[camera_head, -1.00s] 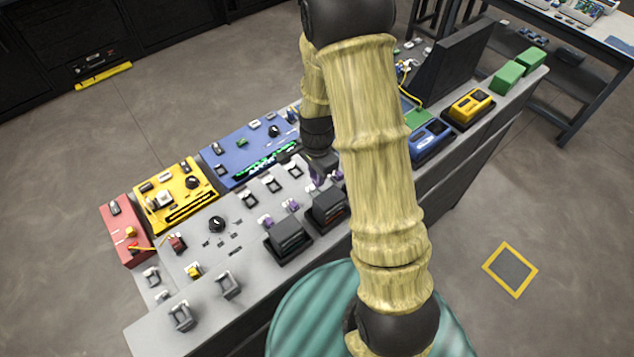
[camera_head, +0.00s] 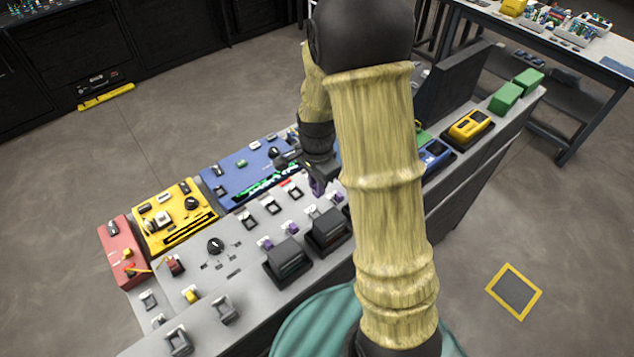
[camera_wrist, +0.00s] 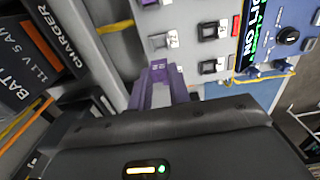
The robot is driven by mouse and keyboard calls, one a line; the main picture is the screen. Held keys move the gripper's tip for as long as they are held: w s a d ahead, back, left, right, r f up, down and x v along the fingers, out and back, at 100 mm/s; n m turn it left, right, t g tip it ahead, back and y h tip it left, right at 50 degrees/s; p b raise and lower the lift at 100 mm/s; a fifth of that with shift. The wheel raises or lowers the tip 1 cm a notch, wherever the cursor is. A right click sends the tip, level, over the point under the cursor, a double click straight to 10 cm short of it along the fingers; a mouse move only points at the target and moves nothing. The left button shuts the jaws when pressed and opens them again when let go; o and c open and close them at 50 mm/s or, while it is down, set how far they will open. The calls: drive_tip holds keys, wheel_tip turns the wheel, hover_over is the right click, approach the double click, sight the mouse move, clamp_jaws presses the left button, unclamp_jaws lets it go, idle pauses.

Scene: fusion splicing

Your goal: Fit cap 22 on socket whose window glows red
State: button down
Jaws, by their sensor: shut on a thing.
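My gripper (camera_head: 320,186) is low over the grey console, just right of a row of square black sockets, and its tip also shows in the wrist view (camera_wrist: 158,82). It is shut on a small purple cap (camera_wrist: 158,72); its number cannot be read. A red window (camera_wrist: 236,25) glows beside one socket (camera_wrist: 208,31), up and to the right of the gripper in the wrist view. In the head view the red window (camera_head: 287,182) lies left of the gripper, by the socket (camera_head: 296,194). The cap is apart from that socket.
Other sockets (camera_head: 249,222) and purple caps (camera_head: 265,242) sit nearby. Two black boxes (camera_head: 288,260) stand in front. A blue panel (camera_head: 240,170) with a green display borders the sockets. A charger box (camera_wrist: 50,35) shows at left in the wrist view.

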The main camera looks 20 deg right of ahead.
drive_tip(key=w+a+f+p, duration=0.2)
drive_tip(key=w+a, duration=0.1)
drive_tip(key=w, duration=0.6)
drive_tip(key=shift+a+f, duration=0.3)
drive_tip(key=shift+a, duration=0.1)
drive_tip(key=shift+w+f, duration=0.1)
drive_tip(key=shift+f, duration=0.05)
drive_tip(key=shift+f+b, duration=2.3)
drive_tip(key=shift+f, duration=0.65)
drive_tip(key=shift+f, duration=0.55)
drive_tip(key=c, duration=1.2)
unclamp_jaws()
drive_tip(key=shift+c, duration=0.2)
wheel_tip(320, 180, up, 17)
drive_tip(key=b, duration=0.2)
drive_tip(key=shift+r, duration=0.2)
